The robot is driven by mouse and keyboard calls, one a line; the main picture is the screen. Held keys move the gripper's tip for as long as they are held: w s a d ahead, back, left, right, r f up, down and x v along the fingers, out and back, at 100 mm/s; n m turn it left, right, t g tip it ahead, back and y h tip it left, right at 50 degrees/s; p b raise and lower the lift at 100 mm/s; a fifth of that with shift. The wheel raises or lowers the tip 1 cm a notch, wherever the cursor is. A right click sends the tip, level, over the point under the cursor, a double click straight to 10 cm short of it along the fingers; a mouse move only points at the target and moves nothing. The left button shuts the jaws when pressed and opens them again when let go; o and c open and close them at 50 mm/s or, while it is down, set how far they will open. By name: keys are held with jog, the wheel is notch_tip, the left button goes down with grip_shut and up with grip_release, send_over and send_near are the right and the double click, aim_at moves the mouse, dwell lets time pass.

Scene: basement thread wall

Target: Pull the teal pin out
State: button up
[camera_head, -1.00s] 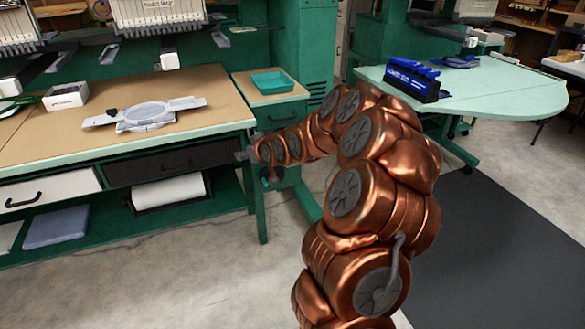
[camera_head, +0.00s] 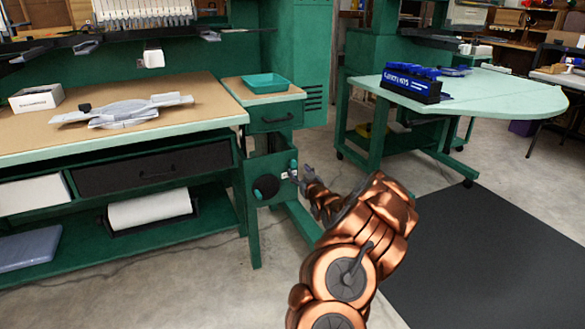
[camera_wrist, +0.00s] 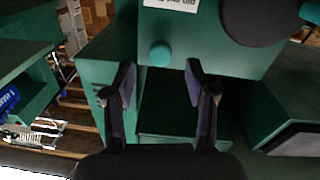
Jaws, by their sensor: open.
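The teal pin (camera_wrist: 161,53) shows its round head in the wrist view, on a green cabinet face below a white label (camera_wrist: 170,3). In the head view the pin (camera_head: 293,164) is at the right edge of the green cabinet under the small drawer. My gripper (camera_wrist: 160,78) is open, with its fingertips left and right of the pin head's line in the wrist view. The fingers do not appear to touch the pin; the exact gap in depth is unclear. In the head view my gripper (camera_head: 304,177) is small, just right of the pin.
A black round knob (camera_head: 266,187) sits on the cabinet face left of the pin; it also shows in the wrist view (camera_wrist: 262,18). A teal tray (camera_head: 266,82) rests on the cabinet top. The floor right of the cabinet is clear up to the pale table (camera_head: 490,92).

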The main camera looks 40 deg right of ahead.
aim_at(294, 165)
jog(key=shift+b+x, duration=0.95)
jog(key=shift+x, duration=2.15)
grip_shut()
